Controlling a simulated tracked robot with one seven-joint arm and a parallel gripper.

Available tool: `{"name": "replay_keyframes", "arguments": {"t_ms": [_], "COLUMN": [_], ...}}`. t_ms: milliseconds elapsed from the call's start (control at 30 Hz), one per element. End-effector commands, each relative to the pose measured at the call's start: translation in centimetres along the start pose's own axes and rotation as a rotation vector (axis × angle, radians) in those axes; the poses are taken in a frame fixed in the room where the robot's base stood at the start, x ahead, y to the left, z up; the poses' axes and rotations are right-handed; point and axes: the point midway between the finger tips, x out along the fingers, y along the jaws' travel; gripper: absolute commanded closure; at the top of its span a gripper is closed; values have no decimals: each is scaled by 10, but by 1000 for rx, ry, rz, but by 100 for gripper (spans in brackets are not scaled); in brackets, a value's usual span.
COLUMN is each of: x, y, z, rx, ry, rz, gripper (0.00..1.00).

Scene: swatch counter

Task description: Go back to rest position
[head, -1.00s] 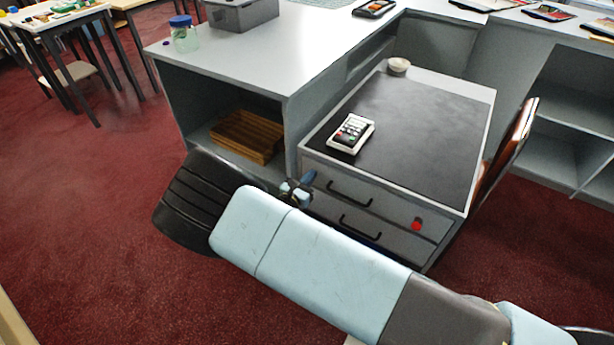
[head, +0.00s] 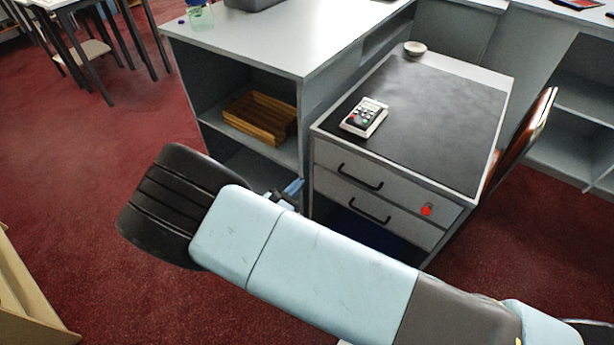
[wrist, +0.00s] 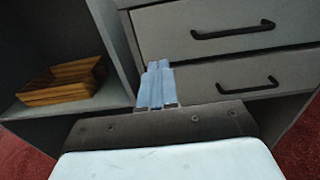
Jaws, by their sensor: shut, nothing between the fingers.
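My gripper (wrist: 157,86) shows in the wrist view as two light blue fingers side by side, shut with nothing between them. In the head view my gripper (head: 294,187) is mostly hidden behind my own arm, with only a blue fingertip showing. It is in front of the grey drawer cabinet (head: 470,205), near its left edge. In the wrist view the fingers appear over the cabinet's left edge, beside two drawers with black handles (wrist: 233,31). Both drawers look shut. I cannot tell the exact gap between fingers and cabinet.
A card reader (head: 364,118) and a small bowl (head: 415,48) rest on the cabinet's dark top. A wooden tray (head: 261,117) sits on a shelf of the grey counter (head: 270,45) to the left. A brown panel (head: 521,140) leans at the cabinet's right. Red carpet (head: 90,190) is open at left.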

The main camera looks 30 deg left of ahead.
Motion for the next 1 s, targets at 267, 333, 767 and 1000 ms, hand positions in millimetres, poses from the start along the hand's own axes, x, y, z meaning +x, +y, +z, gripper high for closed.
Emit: {"name": "replay_keyframes", "arguments": {"t_ms": [267, 333, 767, 1000], "x": [-3, 2, 95, 137], "y": [-1, -3, -80, -142], "z": [1, 6, 103, 160], "rx": [2, 13, 274, 460], "ry": [2, 9, 160, 238], "rz": [-4, -22, -428, -671], "gripper": [100, 100, 100, 100]}}
